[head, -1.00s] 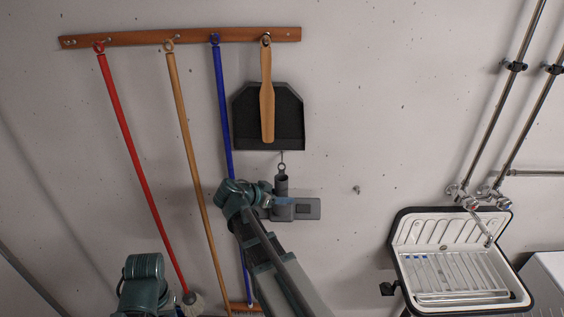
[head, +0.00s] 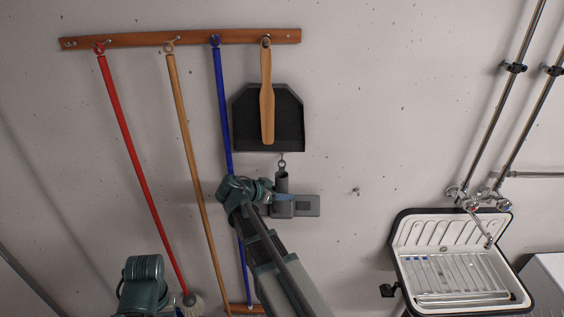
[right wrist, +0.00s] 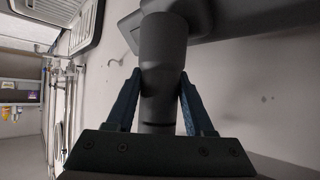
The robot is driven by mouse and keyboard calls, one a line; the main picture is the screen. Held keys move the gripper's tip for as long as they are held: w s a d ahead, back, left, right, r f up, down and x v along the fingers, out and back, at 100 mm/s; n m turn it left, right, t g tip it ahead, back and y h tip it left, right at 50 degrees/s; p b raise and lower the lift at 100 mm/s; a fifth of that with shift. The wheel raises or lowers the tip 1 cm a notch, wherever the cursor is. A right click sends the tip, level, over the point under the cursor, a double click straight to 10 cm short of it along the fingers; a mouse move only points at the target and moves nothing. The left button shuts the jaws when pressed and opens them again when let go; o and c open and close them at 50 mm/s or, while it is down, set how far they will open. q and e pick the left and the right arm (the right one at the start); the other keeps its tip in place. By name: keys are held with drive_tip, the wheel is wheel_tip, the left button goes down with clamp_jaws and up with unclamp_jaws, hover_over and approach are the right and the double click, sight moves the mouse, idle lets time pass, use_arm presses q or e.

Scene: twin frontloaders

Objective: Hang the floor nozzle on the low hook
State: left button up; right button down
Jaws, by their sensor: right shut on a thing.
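The grey floor nozzle (head: 307,205) is upright against the wall below the dustpan, its flat head towards the right. A small ring (head: 282,164) tops its neck. My right gripper (head: 287,197) is shut on the neck; the right wrist view shows the blue fingers on both sides of the neck (right wrist: 162,65). A thin metal piece, seemingly a hook, shows at the ring; whether the ring is on it I cannot tell. Another small wall hook (head: 356,191) is to the right of the nozzle, also in the right wrist view (right wrist: 116,62). My left gripper is not in view.
A black dustpan (head: 290,125) with a wooden brush (head: 267,95) hangs from the wooden rail (head: 130,39), just above the nozzle. Red (head: 130,140), wooden (head: 188,140) and blue (head: 223,110) handles hang left. A white sink (head: 405,232) and pipes stand right.

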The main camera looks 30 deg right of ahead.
drive_tip(key=shift+w+d, duration=0.1)
drive_tip(key=shift+w, duration=0.1)
idle(0.5)
drive_tip(key=shift+w+d, duration=0.25)
drive_tip(key=shift+w, duration=0.15)
drive_tip(key=shift+w+d, duration=0.1)
idle(0.4)
drive_tip(key=shift+f, duration=0.25)
idle(0.7)
drive_tip(key=shift+f+b, duration=0.4)
drive_tip(key=shift+b, duration=0.25)
drive_tip(key=shift+c, duration=1)
unclamp_jaws()
